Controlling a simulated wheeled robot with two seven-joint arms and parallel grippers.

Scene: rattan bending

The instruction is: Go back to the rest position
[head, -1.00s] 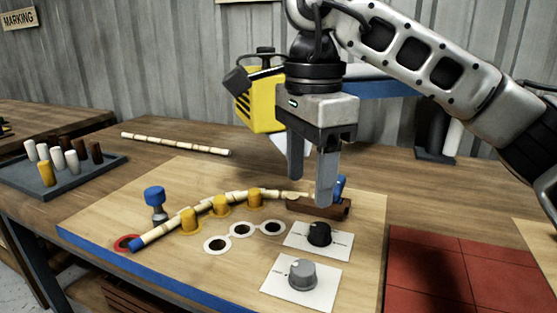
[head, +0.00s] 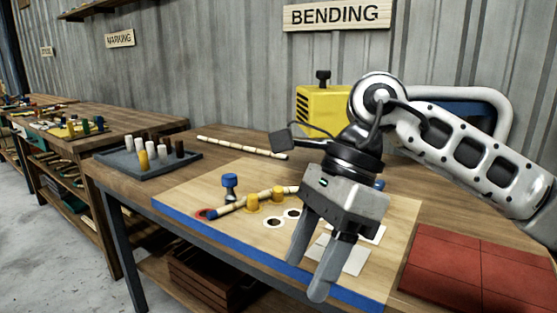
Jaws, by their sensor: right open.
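My right gripper (head: 307,275) is open and empty. It hangs tilted over the front part of the bending board (head: 185,194), with its fingers pointing down and toward the front edge. The rattan pole (head: 236,203) lies on the board beside orange pegs (head: 252,203). The right part of the pole is hidden behind my gripper. My left gripper is not in view.
A grey tray (head: 185,164) with several pegs stands left of the board. Another rattan pole (head: 240,147) lies at the back. A yellow machine (head: 322,105) stands behind my arm. Red tiles (head: 470,268) lie at the right. A blue knob (head: 229,184) stands on the board.

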